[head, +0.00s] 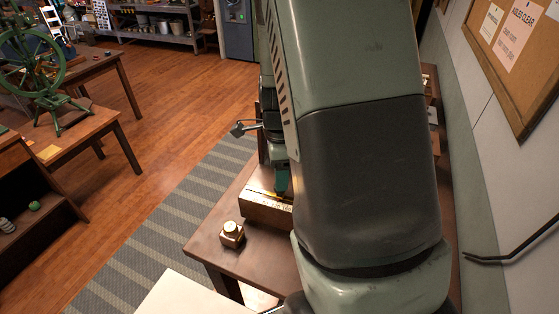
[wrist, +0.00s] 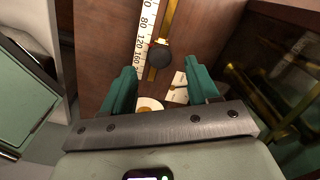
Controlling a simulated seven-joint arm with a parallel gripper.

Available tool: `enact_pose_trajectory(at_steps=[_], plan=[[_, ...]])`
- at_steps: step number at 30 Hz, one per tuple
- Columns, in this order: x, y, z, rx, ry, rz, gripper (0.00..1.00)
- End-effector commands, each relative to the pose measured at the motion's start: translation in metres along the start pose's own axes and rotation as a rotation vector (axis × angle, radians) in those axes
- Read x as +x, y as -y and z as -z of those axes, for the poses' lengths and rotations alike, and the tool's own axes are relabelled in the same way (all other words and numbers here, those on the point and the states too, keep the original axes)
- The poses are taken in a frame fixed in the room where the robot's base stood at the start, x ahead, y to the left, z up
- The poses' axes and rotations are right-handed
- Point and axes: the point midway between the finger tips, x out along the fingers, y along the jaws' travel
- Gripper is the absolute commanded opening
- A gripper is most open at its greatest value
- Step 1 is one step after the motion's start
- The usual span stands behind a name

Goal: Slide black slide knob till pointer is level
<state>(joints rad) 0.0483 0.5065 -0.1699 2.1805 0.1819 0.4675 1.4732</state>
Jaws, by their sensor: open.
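The black slide knob (wrist: 160,55) sits on a vertical brass rail (wrist: 170,18) in the wrist view, beside a white number scale (wrist: 144,35). My gripper (wrist: 162,80) is open, with one teal finger on each side and nothing between the tips. The knob lies just beyond the fingertips, roughly centred between them, and appears apart from both. In the head view, my arm hides the knob and most of the table; a small teal part of my gripper (head: 281,179) shows at its left edge. I cannot make out the pointer clearly in either view.
A white card (wrist: 179,86) and a round white piece with a gold middle (wrist: 150,104) show between the fingers. Dark framing with brass parts (wrist: 265,85) stands at right. A small brass-topped block (head: 231,235) stands on the brown table (head: 218,254).

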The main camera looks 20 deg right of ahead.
Motion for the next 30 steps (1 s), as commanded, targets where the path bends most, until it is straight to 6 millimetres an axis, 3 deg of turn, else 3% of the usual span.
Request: enact_pose_trajectory(at_steps=[14, 25, 26, 30], plan=[[0.049, -0.001, 0.0, 0.001, 0.001, -0.003, 0.6], [0.049, 0.0, 0.0, 0.0, 0.0, 0.0, 0.6], [0.049, 0.0, 0.0, 0.0, 0.0, 0.0, 0.58], [0.049, 0.0, 0.0, 0.0, 0.0, 0.0, 0.37]])
